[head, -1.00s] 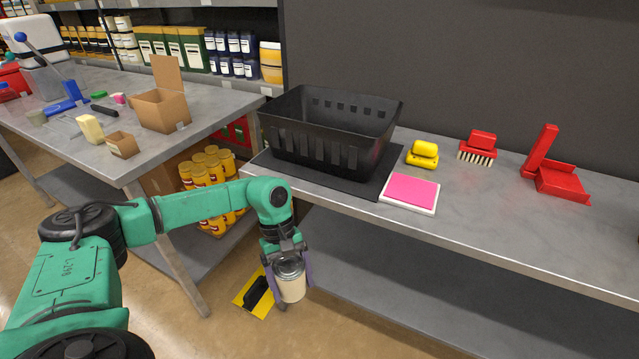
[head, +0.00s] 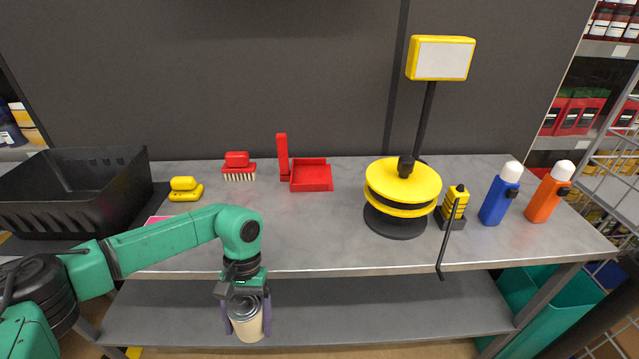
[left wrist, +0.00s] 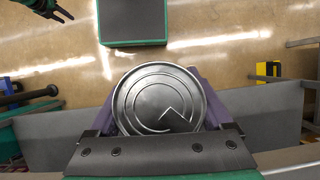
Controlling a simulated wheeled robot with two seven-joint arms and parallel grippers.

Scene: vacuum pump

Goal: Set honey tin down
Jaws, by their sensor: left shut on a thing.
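The honey tin (head: 246,319) is a cream cylinder with a silver metal lid. My left gripper (head: 245,310) is shut on its sides and holds it upright, in front of the table's front edge and lower than the tabletop. In the left wrist view the tin's round lid (left wrist: 160,100) sits between the two purple fingers, with the floor behind it. The grey metal table (head: 330,250) stands behind the gripper. In the head view my right gripper does not show.
A black basket (head: 75,215) stands at the left. The front middle of the tabletop is clear.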

